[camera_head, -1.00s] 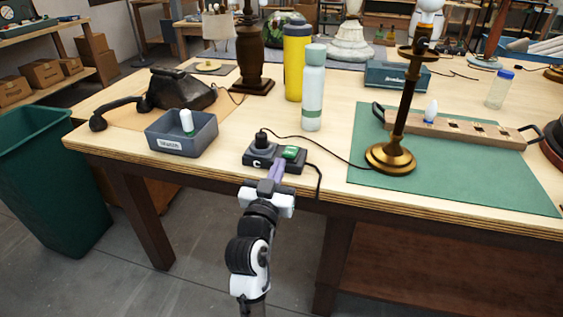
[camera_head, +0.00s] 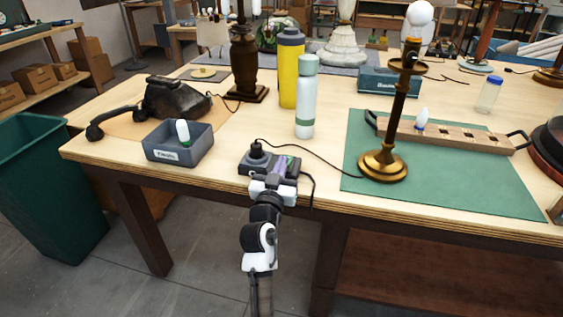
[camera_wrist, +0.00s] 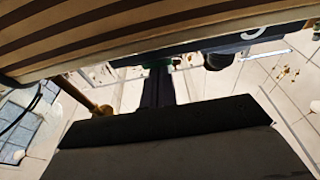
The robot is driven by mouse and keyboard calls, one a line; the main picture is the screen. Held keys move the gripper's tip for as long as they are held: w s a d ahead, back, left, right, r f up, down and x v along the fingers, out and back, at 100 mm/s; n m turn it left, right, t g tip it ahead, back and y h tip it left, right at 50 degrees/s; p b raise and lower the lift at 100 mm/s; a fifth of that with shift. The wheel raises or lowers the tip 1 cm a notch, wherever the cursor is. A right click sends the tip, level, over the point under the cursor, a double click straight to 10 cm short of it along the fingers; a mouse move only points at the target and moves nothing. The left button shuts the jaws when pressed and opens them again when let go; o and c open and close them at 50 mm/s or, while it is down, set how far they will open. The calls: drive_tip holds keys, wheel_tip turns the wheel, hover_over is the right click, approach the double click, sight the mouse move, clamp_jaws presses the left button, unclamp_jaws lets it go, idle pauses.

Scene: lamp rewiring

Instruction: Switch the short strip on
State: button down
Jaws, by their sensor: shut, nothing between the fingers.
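The short strip (camera_head: 246,167) is a dark power strip near the table's front edge, with a black plug in its left socket. Its green switch (camera_head: 291,160) is at the right end, partly hidden by my gripper (camera_head: 280,168). My gripper is shut and empty, its fingertips at the switch end. In the wrist view the shut fingers (camera_wrist: 158,85) reach to a green part (camera_wrist: 158,63), apparently the switch, beside the strip's dark body (camera_wrist: 240,42). I cannot tell whether they touch it or whether the switch is on.
A black cord runs from the plug to the brass lamp (camera_head: 384,165) on the green mat (camera_head: 450,195). A grey bin (camera_head: 172,155) stands left. A white-green bottle (camera_head: 305,105) and yellow bottle (camera_head: 290,70) stand behind the strip. Another cord hangs at its right.

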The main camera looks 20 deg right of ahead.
drive_tip(key=f+b, duration=0.1)
drive_tip(key=b, duration=0.3)
drive_tip(key=shift+a+f+t, duration=0.1)
drive_tip(key=shift+f+t, duration=0.15)
drive_tip(key=shift+t, duration=0.05)
drive_tip(key=shift+r+p, duration=0.45)
drive_tip(key=shift+r, duration=0.5)
wheel_tip(320, 180, up, 3)
drive_tip(key=shift+s+r+p, duration=0.1)
drive_tip(key=shift+r+p, duration=0.05)
drive_tip(key=shift+p, duration=0.95)
drive_tip(key=f+b+v, duration=0.2)
drive_tip(key=b+v, duration=0.2)
drive_tip(key=v, duration=0.6)
drive_tip(key=shift+w+f, duration=0.2)
